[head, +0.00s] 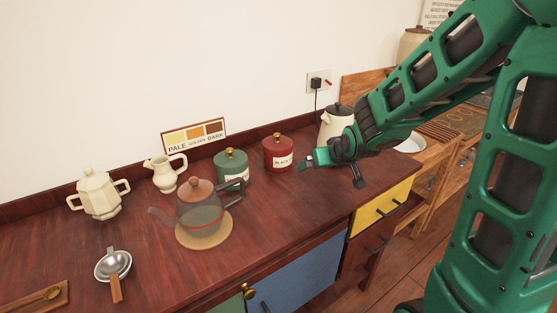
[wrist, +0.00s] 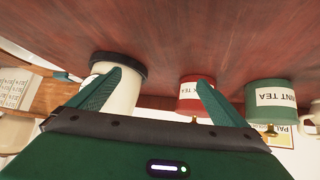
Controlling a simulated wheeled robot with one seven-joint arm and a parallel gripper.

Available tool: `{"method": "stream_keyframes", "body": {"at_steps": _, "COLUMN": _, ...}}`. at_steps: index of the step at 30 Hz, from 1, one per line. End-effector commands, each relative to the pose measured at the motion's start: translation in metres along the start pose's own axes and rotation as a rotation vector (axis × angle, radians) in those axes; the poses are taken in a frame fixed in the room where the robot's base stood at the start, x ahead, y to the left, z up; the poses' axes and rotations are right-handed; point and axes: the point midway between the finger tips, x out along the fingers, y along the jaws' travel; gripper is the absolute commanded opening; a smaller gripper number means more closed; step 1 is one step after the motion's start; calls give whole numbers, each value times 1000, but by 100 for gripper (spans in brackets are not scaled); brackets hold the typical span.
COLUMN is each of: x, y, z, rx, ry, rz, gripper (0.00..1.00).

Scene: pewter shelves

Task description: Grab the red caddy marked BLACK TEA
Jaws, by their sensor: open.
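The red caddy (head: 272,152) stands upright on the dark red-brown counter, with a brass knob and a white label whose visible part reads BLACK. In the wrist view, which is upside down, the red caddy (wrist: 188,103) is partly hidden behind the right-hand finger; its label shows only in part. My gripper (head: 332,172) is open and empty, to the right of the caddy and apart from it in the head view. In the wrist view my gripper (wrist: 160,78) has its fingers spread, with the caddy beyond them, toward the right finger.
A green caddy (head: 229,172) stands left of the red one; its label ends in MINT TEA in the wrist view. A cream kettle (head: 334,122) stands behind my gripper. A glass teapot (head: 203,213) sits on a round mat front left. The counter's front right is clear.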

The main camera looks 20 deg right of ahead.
Motion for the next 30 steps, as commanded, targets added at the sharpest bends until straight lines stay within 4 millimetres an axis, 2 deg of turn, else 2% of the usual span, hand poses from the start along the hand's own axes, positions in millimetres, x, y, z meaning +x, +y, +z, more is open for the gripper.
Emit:
{"method": "stream_keyframes", "body": {"at_steps": 1, "x": 16, "y": -18, "z": -10, "rx": -18, "ry": 52, "rz": -31, "gripper": 97}}
{"method": "stream_keyframes", "body": {"at_steps": 3, "x": 29, "y": -40, "z": -25, "rx": -33, "ry": 129, "rz": -69, "gripper": 97}}
{"method": "stream_keyframes", "body": {"at_steps": 6, "x": 41, "y": -64, "z": -41, "rx": -44, "ry": 216, "rz": -109, "gripper": 97}}
{"method": "stream_keyframes", "body": {"at_steps": 9, "x": 47, "y": -80, "z": -52, "rx": -45, "ry": 276, "rz": -136, "gripper": 97}}
{"method": "stream_keyframes", "body": {"at_steps": 14, "x": 54, "y": -92, "z": -60, "rx": -44, "ry": 321, "rz": -155, "gripper": 97}}
{"method": "stream_keyframes", "body": {"at_steps": 24, "x": 94, "y": -98, "z": -76, "rx": -43, "ry": 325, "rz": -154, "gripper": 97}}
{"method": "stream_keyframes", "body": {"at_steps": 30, "x": 104, "y": -100, "z": -80, "rx": -43, "ry": 325, "rz": -154, "gripper": 97}}
